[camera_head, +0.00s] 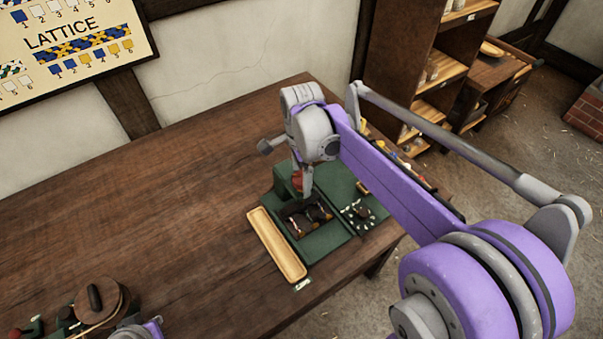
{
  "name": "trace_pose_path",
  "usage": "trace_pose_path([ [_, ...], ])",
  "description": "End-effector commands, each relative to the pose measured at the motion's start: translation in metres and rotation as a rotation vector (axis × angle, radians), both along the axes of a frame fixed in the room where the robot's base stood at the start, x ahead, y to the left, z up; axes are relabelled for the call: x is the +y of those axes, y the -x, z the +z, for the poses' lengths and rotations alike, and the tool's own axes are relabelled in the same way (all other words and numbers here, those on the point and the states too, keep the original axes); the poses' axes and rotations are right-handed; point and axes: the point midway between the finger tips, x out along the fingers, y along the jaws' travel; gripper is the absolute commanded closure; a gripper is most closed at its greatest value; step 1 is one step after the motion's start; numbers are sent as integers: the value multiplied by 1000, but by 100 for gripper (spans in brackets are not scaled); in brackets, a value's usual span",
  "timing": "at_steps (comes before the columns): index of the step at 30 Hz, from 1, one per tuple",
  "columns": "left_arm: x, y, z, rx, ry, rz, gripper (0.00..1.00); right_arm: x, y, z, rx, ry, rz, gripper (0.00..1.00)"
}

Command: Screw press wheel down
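No thing in view can be told for sure as the press wheel. A round brown wooden disc (98,301) with a black knob (95,297) on top is at the lower left, partly cut by the bottom edge. A small grey and purple part of my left arm shows just right of it; the fingers cannot be made out. My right gripper (303,187) points down over a green stand (327,240) on the table. A small red part (297,181) shows right beside its fingers. Whether the fingers touch or hold it cannot be told.
A long pale wooden tray (277,246) lies along the green stand's left side. The brown table (150,225) is bare in the middle. Shelves (433,80) stand behind at the right, and a lattice chart hangs on the wall.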

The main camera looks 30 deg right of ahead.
Motion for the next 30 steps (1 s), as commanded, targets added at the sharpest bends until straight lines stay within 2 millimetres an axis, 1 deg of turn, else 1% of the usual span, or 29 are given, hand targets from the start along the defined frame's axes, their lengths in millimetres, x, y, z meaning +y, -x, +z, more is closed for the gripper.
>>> trace_pose_path([
  [7, 0, 0, 0, 0, 0, 0, 100, 0, 0, 1, 0, 0, 1, 9],
  [10, 0, 0, 1, -1, 0, 0, 100, 0, 0, 8, 0, 0, 1, 9],
  [14, 0, -1, 3, -2, 0, 0, 100, 0, 0, 30, 0, 0, 1, 9],
  [18, 0, -2, 6, -4, 0, 0, 100, 0, 0, 60, 0, 0, 1, 9],
  [22, 0, -3, 8, -5, 0, 0, 100, 0, 0, 84, 0, 0, 1, 9],
  [24, 0, -3, 9, -6, 0, 0, 100, 0, 0, 94, 0, 0, 1, 9],
  [27, 0, -3, 9, -6, 0, 0, 100, 0, 0, 103, 0, 0, 1, 9],
  [30, 0, -3, 9, -6, 0, 0, 100, 0, 0, 107, 0, 0, 1, 9],
])
